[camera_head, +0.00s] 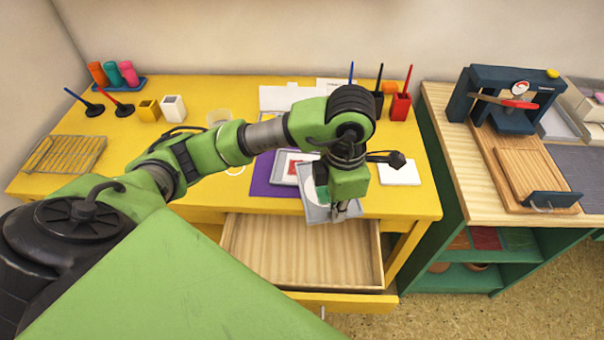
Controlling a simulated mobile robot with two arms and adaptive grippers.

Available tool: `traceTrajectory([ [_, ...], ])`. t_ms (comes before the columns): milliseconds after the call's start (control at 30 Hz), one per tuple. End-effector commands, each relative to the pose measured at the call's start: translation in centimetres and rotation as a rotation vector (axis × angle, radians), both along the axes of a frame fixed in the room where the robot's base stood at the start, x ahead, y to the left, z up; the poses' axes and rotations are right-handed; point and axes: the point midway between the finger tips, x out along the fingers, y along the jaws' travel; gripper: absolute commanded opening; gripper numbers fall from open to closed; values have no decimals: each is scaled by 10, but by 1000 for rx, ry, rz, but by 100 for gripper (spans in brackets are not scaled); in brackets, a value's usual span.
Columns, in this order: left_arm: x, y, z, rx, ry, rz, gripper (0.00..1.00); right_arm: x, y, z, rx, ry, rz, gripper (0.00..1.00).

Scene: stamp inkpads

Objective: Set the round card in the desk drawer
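My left gripper (346,210) points down near the desk's front edge, over a grey tray-like piece (318,212). A pale rounded shape, perhaps the round card (322,190), shows on this piece, mostly hidden by my gripper. I cannot tell whether the fingers are shut on the piece or only in front of it. The desk drawer (290,248) is pulled open below the yellow desk (410,205), and its visible wooden floor is bare. My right gripper is not in view.
A purple mat (264,180) with a white-framed red pad (293,165) lies behind the grey piece. A white card (399,173) lies to its right. Pen holders (400,107) stand at the back right. A wire rack (66,155) is at the left. A wooden-topped green bench (455,190) adjoins on the right.

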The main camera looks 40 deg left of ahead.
Motion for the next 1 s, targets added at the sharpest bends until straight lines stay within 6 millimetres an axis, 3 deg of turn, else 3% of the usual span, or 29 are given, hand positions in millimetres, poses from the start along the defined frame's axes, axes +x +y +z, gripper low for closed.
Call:
traceTrajectory([
  [300, 4, -4, -27, -4, 17, 780, 0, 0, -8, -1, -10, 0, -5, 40],
  [500, 5, -4, -39, 1, 20, 1153, 0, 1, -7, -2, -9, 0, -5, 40],
  [767, 5, -5, -54, 5, 23, 1336, 0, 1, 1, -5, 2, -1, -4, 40],
  [1000, 3, -3, -110, 11, 25, 1342, 0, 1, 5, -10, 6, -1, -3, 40],
])
